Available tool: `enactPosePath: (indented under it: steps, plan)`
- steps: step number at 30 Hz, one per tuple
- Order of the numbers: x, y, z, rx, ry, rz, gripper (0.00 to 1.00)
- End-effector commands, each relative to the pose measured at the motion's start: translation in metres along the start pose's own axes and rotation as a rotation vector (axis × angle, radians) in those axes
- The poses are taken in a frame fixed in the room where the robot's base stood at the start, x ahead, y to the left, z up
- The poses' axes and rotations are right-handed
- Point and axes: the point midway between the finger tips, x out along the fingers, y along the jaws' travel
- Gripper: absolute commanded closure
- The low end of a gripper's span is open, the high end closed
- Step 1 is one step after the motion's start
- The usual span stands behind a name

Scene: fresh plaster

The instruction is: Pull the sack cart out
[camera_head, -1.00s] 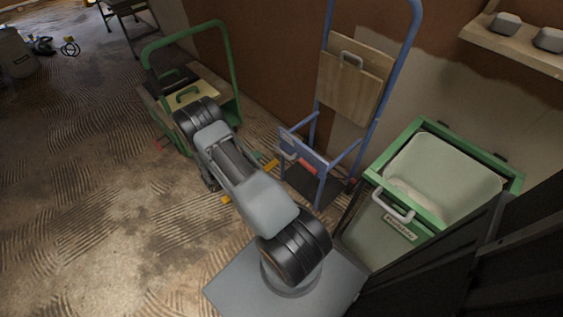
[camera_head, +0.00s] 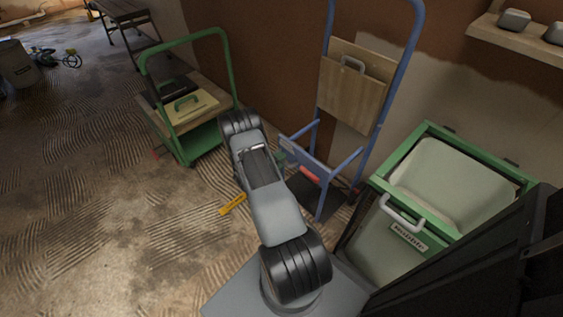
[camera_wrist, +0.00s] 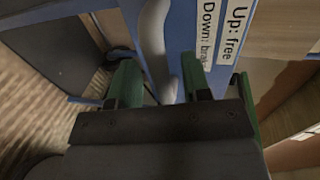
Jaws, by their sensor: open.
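The sack cart (camera_head: 391,75) has a blue tube frame and stands upright against the wall in the head view. It carries a wooden board (camera_head: 345,95) and has a dark toe plate at its foot. Its blue lower panel (camera_wrist: 188,35) fills the upper middle of the wrist view. A grey lever (camera_wrist: 153,35) is on it, beside a label (camera_wrist: 235,30) reading "Up: free" and "Down: bra…". My gripper (camera_wrist: 159,68) is open, its green fingers on either side of the lever's lower part. Contact cannot be told. My arm largely hides the gripper in the head view.
A green trolley (camera_head: 232,75) with cases stands left of the cart. A green-framed bin (camera_head: 385,240) with a grey handle stands close on the right. A yellow strip (camera_head: 232,205) lies on the floor. The ridged floor at left is largely clear.

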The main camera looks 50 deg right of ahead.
Motion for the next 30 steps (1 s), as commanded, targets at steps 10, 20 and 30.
enactPosePath:
  steps: [10, 20, 30]
  plan:
    - [0.0101, -0.0002, 0.0, 0.001, 0.0, 0.0, 0.56]
    - [0.0098, -0.0002, 0.0, 0.001, 0.0, 0.0, 0.74]
    - [0.0096, -0.0002, 0.0001, 0.001, 0.0, 0.0, 1.0]
